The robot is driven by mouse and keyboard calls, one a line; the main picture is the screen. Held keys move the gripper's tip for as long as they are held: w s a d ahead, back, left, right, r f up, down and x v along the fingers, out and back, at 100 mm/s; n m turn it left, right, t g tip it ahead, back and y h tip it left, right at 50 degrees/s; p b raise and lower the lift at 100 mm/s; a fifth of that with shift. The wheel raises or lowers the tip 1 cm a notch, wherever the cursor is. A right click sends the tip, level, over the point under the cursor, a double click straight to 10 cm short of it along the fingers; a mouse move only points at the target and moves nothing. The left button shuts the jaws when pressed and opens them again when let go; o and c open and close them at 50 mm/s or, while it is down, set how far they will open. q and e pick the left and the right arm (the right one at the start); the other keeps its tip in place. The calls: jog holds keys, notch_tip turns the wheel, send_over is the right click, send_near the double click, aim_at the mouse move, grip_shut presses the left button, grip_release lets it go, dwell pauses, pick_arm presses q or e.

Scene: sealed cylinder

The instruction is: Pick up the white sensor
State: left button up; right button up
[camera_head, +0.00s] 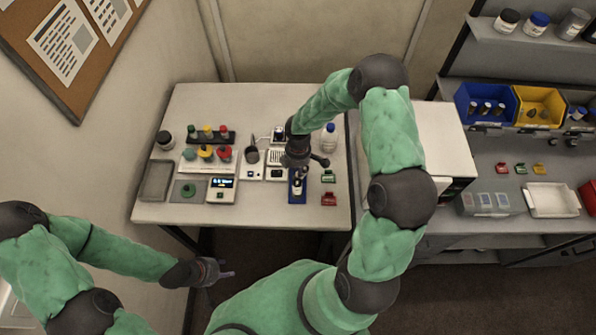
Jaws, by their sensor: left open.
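Several small white devices sit at the middle right of the white table (245,107); I cannot tell which of them is the white sensor. One small white box (254,173) and another (277,174) stand side by side, left of a blue holder (303,196). A further white device (279,134) is behind them, partly hidden by my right arm. My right gripper (304,168) is above the blue holder and points down. Its fingers are small and dark, so its opening is unclear. My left gripper (222,271) is open and empty, off the table's front edge.
A digital-display device (221,189), grey tray (156,181) and rack of coloured caps (208,158) are at left. A white bottle (329,137) and small green (328,177) and red (329,198) pieces are at right.

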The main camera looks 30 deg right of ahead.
jog(key=shift+w+f, duration=0.1)
jog(key=shift+f, duration=1.05)
grip_shut()
jog(key=shift+r, duration=0.15)
